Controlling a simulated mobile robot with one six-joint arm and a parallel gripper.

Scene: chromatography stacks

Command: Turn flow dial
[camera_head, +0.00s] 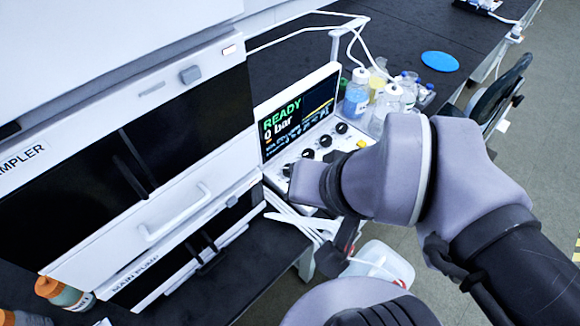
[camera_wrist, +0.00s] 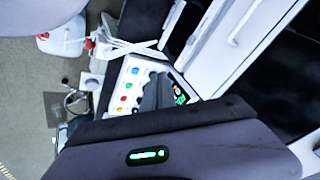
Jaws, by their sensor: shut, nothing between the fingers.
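The control unit has a lit screen (camera_head: 297,112) reading "READY" and "0 bar" in the head view. Below it is a white sloped panel with a row of black dials (camera_head: 325,140) and a yellow button (camera_head: 361,143). I cannot read which dial is the flow dial. In the wrist view the panel (camera_wrist: 114,100) shows several coloured buttons, and part of the screen (camera_wrist: 180,95) shows beside it. My gripper (camera_wrist: 150,92) appears as dark shut fingers over the panel, empty, hiding some dials. I cannot tell whether it touches one. In the head view my wrist hides the fingertips.
Bottles (camera_head: 357,92) stand right behind the panel, close to my wrist. A blue disc (camera_head: 440,61) lies on the dark bench. A white drawer with a handle (camera_head: 175,217) is at the left.

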